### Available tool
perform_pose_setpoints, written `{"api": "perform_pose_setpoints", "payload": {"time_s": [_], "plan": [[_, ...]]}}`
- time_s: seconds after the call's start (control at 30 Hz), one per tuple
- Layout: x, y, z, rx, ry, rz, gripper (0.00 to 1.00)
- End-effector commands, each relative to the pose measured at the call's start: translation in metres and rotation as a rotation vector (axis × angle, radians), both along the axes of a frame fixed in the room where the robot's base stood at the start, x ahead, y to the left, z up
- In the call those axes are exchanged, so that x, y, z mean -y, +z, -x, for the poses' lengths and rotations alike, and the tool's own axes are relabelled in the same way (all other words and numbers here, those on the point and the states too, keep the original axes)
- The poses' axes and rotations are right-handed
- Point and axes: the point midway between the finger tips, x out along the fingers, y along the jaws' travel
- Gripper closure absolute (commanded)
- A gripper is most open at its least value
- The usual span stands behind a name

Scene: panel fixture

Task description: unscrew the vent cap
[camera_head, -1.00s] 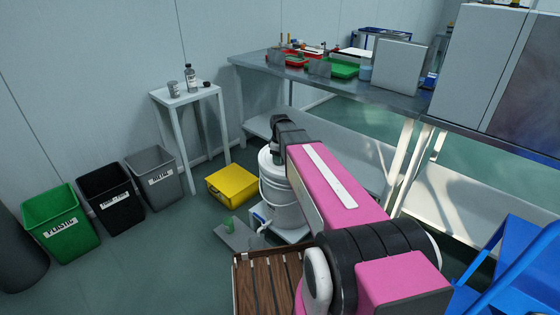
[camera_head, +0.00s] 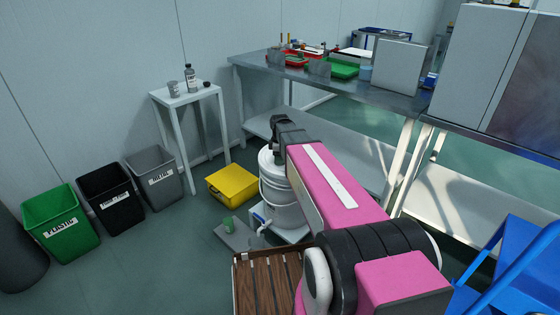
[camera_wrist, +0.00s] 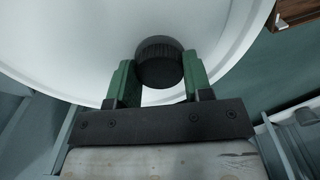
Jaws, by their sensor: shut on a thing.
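The vent cap (camera_wrist: 160,64) is a round black knob with a ribbed edge on the white lid of a bucket. In the wrist view my gripper (camera_wrist: 159,80) has its two green fingers on either side of the cap, shut on it. The white bucket (camera_head: 283,207) stands on a low stand in the head view, and its lid (camera_wrist: 70,40) fills the top of the wrist view. In the head view my pink arm reaches over the bucket and hides the cap and my fingertips.
A yellow box (camera_head: 231,184) lies on the floor left of the bucket. A slatted wooden surface (camera_head: 268,283) is in front. A small white table (camera_head: 190,95) with bottles and a long metal workbench (camera_head: 330,82) stand behind. Green, black and grey bins (camera_head: 62,222) line the left wall.

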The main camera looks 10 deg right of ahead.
Motion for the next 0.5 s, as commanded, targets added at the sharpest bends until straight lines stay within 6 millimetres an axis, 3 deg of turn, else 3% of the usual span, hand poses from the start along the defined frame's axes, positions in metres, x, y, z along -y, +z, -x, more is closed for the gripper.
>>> {"api": "perform_pose_setpoints", "payload": {"time_s": [0.23,0.5], "plan": [[0.0001,-0.0007,0.0003,-0.001,0.217,0.001,0.80],[0.0002,-0.0008,0.0005,-0.002,0.253,0.001,0.80]]}}
